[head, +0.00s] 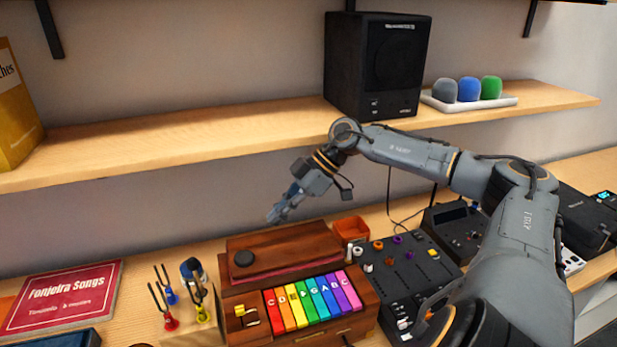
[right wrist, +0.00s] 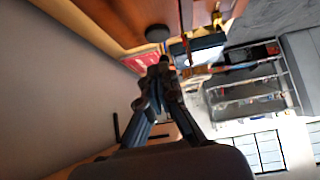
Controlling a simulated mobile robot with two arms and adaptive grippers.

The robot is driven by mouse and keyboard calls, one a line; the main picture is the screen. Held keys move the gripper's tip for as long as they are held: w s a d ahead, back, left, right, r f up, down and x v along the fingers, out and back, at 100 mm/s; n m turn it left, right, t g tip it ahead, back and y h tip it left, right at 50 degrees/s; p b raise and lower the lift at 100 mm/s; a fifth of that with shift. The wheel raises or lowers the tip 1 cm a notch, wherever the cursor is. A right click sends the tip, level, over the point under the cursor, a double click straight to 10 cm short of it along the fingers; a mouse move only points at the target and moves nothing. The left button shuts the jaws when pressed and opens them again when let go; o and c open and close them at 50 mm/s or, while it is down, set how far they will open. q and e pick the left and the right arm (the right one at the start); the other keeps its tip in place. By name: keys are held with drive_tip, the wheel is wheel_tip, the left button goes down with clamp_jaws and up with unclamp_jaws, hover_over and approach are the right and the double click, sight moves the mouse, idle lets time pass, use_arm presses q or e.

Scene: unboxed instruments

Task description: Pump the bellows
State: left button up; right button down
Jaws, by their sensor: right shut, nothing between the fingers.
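A wooden harmonium (head: 372,306) with rainbow-coloured keys stands on the desk. Its bellows (head: 290,243), a wooden flap with a dark round knob (head: 243,258), lies along the back. A thin pink-red strip shows under the flap's front edge. My right gripper (head: 274,217) is shut and empty, above and behind the bellows, pointing down to the left. In the right wrist view the shut fingers (right wrist: 160,82) are apart from the knob (right wrist: 157,33), which sits on the reddish wood. My left gripper is not in view.
Tuning forks (head: 170,321) and a red songbook (head: 65,297) are left of the harmonium. A wooden shelf (head: 200,144) with a black speaker (head: 377,65) overhangs behind.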

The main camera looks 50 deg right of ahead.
use_arm(q)
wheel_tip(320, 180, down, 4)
drive_tip(key=b, duration=0.3)
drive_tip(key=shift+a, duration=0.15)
use_arm(e)
drive_tip(key=v, duration=0.9)
drive_tip(key=shift+s+a+r, duration=0.2)
drive_tip(key=shift+r, duration=0.4)
drive_tip(key=shift+d, duration=0.1)
